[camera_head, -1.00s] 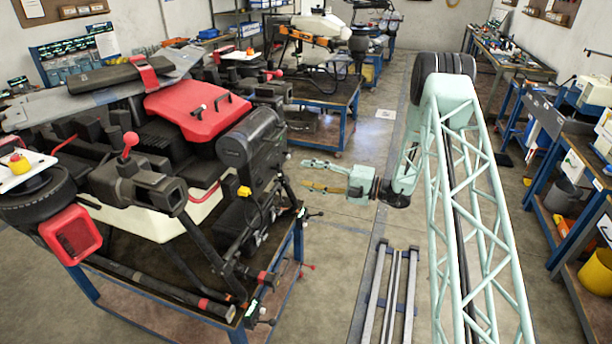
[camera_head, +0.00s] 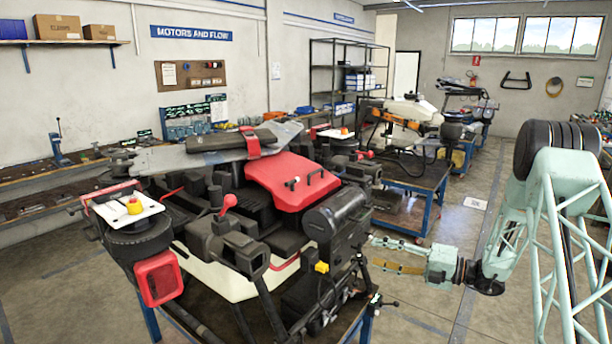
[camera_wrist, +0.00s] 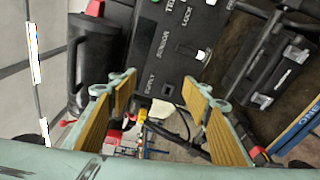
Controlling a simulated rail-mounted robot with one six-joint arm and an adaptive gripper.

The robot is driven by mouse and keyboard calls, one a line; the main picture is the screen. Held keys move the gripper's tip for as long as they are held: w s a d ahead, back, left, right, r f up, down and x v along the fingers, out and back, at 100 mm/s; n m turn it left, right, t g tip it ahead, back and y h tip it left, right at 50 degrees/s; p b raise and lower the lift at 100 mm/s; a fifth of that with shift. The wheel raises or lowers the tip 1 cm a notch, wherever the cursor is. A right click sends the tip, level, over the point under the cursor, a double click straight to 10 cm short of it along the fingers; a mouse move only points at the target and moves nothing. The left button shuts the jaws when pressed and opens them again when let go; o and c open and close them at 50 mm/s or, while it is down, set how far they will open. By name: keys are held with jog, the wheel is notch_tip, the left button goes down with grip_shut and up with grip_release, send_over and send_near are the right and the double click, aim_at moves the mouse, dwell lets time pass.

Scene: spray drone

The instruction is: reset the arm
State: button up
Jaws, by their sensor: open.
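My gripper (camera_head: 398,256) is at the right of the head view, at the end of my pale green arm. It points left toward the spray drone (camera_head: 290,180) and is empty. In the wrist view, my gripper (camera_wrist: 160,88) has its two yellow-padded fingers spread wide apart, with nothing between them. Beyond the fingers is the drone's dark side panel (camera_wrist: 185,45) with white lettering, including "LOCK" and "SUPPLY". A small gap of floor shows between the fingertips and the drone in the head view. The drone has a red top cover and rests on a blue-framed table (camera_head: 365,325).
A second drone (camera_head: 405,115) stands on another blue-framed table (camera_head: 425,185) behind. A workbench (camera_head: 50,190) runs along the left wall. A dark shelf rack (camera_head: 345,75) stands at the back. The floor (camera_head: 420,310) right of the drone's table is clear.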

jog(key=s+a+r+n+g+h+b, duration=0.15)
jog(key=s+a+r+n+g, duration=0.25)
jog(key=s+a+r+n, duration=0.55)
jog(key=s+a+r+n+g+h+b, duration=0.15)
jog(key=s+a+r+n+g, duration=0.35)
jog(key=s, duration=0.7)
jog(key=s+r+n+h+b, duration=0.25)
jog(key=s+n, duration=0.45)
jog(key=s, duration=0.5)
jog(key=s+r+n+h+b, duration=0.2)
jog(key=s+n+h, duration=0.35)
jog(key=s, duration=0.75)
jog(key=s+d+n+t+h+b, duration=0.1)
jog(key=s+d+n+t+h, duration=0.1)
jog(key=s+d+n, duration=0.3)
jog(key=s+d+f+n+t+h+b, duration=0.1)
jog(key=s+d+n+t+h+b, duration=0.1)
jog(key=s+d+n, duration=0.3)
jog(key=s+n, duration=0.2)
jog(key=s, duration=0.2)
jog(key=shift+s+n+t, duration=0.3)
jog(key=shift+s+n, duration=0.05)
jog(key=shift+n, duration=0.05)
